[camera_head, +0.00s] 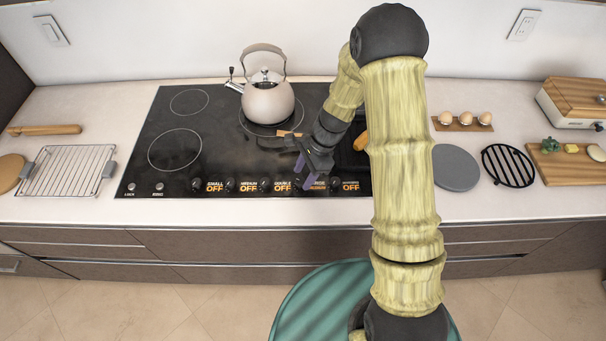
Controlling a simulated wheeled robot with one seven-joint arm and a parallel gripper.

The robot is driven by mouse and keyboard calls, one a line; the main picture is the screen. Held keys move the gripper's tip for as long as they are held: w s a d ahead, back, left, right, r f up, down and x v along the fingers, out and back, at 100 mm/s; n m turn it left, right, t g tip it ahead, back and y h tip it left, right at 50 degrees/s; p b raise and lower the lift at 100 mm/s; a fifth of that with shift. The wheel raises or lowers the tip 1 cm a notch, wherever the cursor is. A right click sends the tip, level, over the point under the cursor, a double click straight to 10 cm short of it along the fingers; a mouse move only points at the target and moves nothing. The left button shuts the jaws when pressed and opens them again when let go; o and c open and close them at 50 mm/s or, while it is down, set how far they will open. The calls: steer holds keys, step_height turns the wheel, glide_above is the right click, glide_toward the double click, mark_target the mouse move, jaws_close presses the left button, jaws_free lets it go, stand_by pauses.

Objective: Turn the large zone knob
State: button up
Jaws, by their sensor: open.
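The black glass cooktop (155,165) has a row of knobs along its front edge, with orange "OFF" readouts. The large zone label (318,187) is fourth from the left and partly covered by my gripper. The large zone knob itself, just left of that label, is hidden or nearly hidden behind the fingers. My gripper (303,179) is open, pointing down over this spot with its purple-tinted fingers. I cannot tell whether the fingers touch the knob. The double zone knob (264,185) is to the left and the warming zone knob (334,184) to the right.
A kettle (267,103) stands on the rear middle burner. A dark pan-like object (278,143) with a wooden part lies beside my gripper. A wire rack (66,171) is at left. Eggs in a holder (462,124), a grey disc (455,168) and a black trivet (508,164) are at right.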

steer(key=shift+a+f, duration=0.2)
steer(key=shift+f, duration=0.45)
steer(key=c, duration=0.6)
steer(key=shift+w+d, duration=0.1)
steer(key=c, duration=0.4)
